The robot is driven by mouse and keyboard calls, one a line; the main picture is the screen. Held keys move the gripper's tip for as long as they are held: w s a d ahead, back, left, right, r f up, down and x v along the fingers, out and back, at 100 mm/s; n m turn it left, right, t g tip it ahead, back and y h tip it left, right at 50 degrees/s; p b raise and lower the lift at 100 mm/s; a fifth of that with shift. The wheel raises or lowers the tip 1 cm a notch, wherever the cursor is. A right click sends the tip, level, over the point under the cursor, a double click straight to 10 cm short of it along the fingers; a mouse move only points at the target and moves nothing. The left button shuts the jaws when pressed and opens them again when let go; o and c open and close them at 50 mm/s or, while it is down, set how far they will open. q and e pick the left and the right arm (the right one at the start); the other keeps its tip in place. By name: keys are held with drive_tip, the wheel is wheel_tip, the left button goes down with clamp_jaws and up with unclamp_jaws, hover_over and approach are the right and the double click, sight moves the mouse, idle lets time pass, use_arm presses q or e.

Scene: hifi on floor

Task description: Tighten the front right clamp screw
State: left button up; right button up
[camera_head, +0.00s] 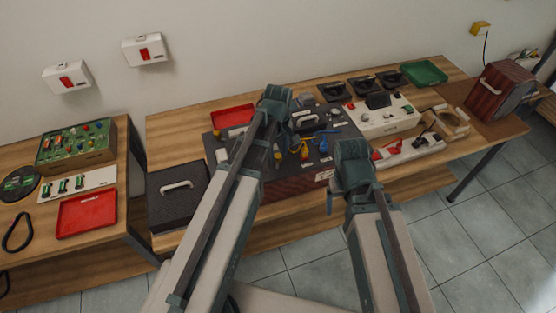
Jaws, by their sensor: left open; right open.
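No clamp screw can be told apart for certain at this size. A dark work board (212,150) on the middle table carries several small blue, yellow and grey parts, partly hidden behind my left arm. To its right, a white fixture (433,146) carries red pieces (393,148) and a dark part. My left gripper (275,103) is at the far end of the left arm, over the board's back part. My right gripper (352,160) is over the board's front right side, left of the white fixture. Both are open with nothing seen in them; their fingertips are hard to make out.
A black case (178,208) lies left of the board. A red tray (232,116), dark holders (362,87) and a green tray (424,73) stand along the back. A white box (385,122) and a red-brown case (500,90) are right. A separate table with a red tray (86,214) is left.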

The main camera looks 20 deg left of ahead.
use_arm(q)
drive_tip(key=shift+f, duration=0.3)
use_arm(e)
drive_tip(key=shift+f, duration=0.3)
use_arm(q)
clamp_jaws()
drive_tip(key=shift+m, duration=0.4)
drive_tip(key=m, duration=0.4)
drive_tip(key=shift+m, duration=0.4)
drive_tip(key=m, duration=0.5)
drive_tip(key=shift+m, duration=0.3)
drive_tip(key=m, duration=1)
drive_tip(key=shift+m, duration=0.3)
